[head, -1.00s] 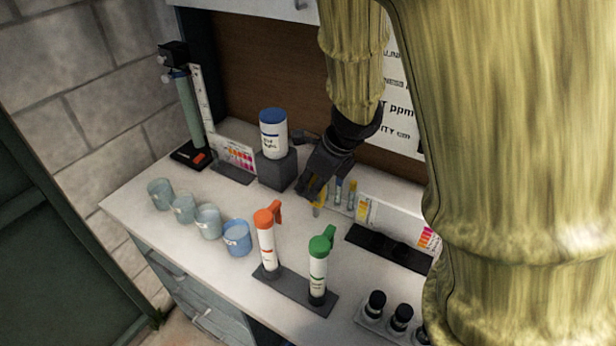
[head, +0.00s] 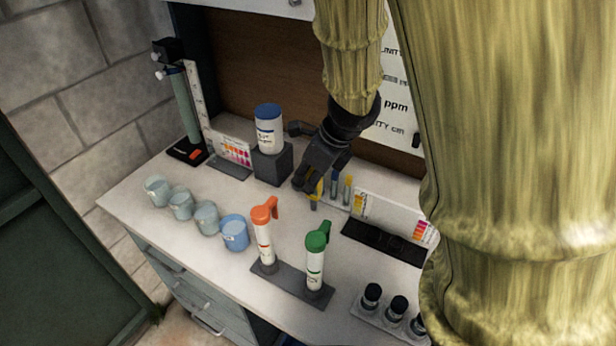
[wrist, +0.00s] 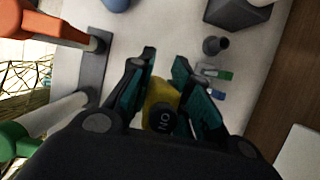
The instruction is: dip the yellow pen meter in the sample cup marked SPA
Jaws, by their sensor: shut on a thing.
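My gripper (head: 308,184) is shut on the yellow pen meter (wrist: 162,92). In the wrist view the meter's dark round end faces the camera between the two fingers. In the head view a little of the yellow body (head: 318,190) shows below the fingers, over the bench; I cannot tell whether its tip touches anything. Several sample cups stand in a row at the left of the bench: a clear cup (head: 157,190), a second (head: 181,206), a third (head: 206,218) and a bluer one (head: 235,234). Their labels are too small to read, so I cannot tell which is SPA.
An orange-topped tube (head: 264,238) and a green-topped tube (head: 315,266) stand upright in a grey rack (head: 290,283), between my gripper and the bench's front edge. A blue-lidded jar (head: 269,128) stands on a grey block (head: 272,164). Small dark-capped bottles (head: 371,298) stand front right.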

